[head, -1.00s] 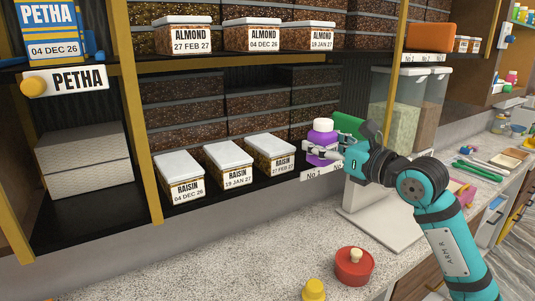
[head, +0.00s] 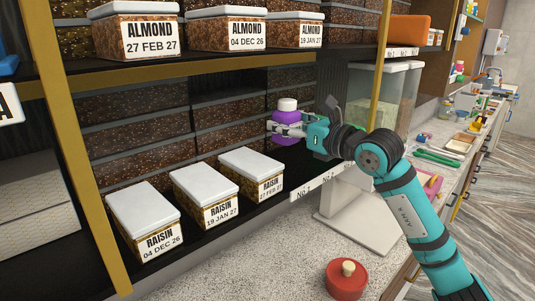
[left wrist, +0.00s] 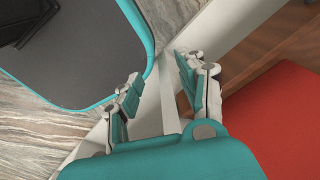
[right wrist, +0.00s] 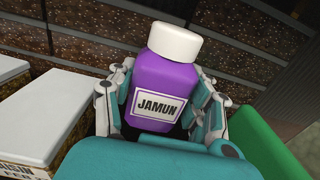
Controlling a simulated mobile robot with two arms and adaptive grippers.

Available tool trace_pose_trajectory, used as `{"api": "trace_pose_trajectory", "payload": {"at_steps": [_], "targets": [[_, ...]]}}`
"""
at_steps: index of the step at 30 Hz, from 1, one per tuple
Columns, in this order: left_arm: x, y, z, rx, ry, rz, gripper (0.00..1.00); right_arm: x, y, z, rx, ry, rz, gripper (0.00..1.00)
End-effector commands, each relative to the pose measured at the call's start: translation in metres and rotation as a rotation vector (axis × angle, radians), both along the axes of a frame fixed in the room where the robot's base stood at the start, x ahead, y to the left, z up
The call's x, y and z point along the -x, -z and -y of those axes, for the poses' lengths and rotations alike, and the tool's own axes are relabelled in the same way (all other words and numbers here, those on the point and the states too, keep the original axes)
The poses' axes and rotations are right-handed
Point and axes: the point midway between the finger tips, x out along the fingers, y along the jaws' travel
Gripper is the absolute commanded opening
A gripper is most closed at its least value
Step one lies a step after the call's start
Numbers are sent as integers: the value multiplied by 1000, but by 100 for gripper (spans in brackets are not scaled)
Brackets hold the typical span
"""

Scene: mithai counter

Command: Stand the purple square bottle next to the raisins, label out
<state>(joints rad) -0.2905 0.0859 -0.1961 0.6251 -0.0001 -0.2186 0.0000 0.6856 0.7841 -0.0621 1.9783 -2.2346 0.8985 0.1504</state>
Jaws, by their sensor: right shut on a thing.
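The purple square bottle (head: 287,122) has a white cap and, in the right wrist view (right wrist: 165,90), a label reading JAMUN that faces that camera. My right gripper (head: 285,128) is shut on it, with a finger on each side. The bottle is upright or nearly so at the lower shelf, right of the raisin boxes; I cannot tell whether its base touches the shelf. The raisin boxes (head: 252,172) stand in a row with white lids and dated labels facing out. My left gripper (left wrist: 160,95) is open and empty, away from the shelf.
Almond boxes (head: 228,30) fill the shelf above. A green object (right wrist: 268,145) is close right of my right gripper. Clear bins (head: 395,95) stand behind my right arm. A red lidded pot (head: 347,279) is on the speckled counter (head: 240,265), which has bare room.

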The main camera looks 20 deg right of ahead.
Motion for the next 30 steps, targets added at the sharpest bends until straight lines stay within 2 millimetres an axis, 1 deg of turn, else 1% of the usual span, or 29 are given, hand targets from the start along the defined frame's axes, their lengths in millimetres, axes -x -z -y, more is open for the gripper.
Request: {"api": "trace_pose_trajectory", "payload": {"at_steps": [1,3,6,8,11,15,18,21,27,28,30], "targets": [[8,-4,0,1,0,-11,40,0,8,0,-1,0,-3,10],[16,-5,2,1,1,-24,40,0,16,0,-1,-1,-3,10],[25,-6,5,4,2,-37,40,0,24,0,-2,-1,0,10],[27,-7,7,7,3,-41,40,0,29,0,-1,-1,1,10],[26,-11,9,10,4,-39,40,1,44,0,-1,-1,-3,10],[15,-16,9,10,4,-24,40,0,62,0,-2,-1,0,10],[4,-17,9,11,4,-6,40,1,67,0,-1,0,3,10],[0,-17,9,11,3,2,40,1,67,0,0,-1,4,10],[4,-13,7,8,2,-6,40,0,70,0,-1,-1,3,10],[5,-14,6,8,2,-7,40,0,70,0,0,-1,1,53],[8,-14,5,6,1,-11,40,0,69,0,0,-1,1,62]]}}
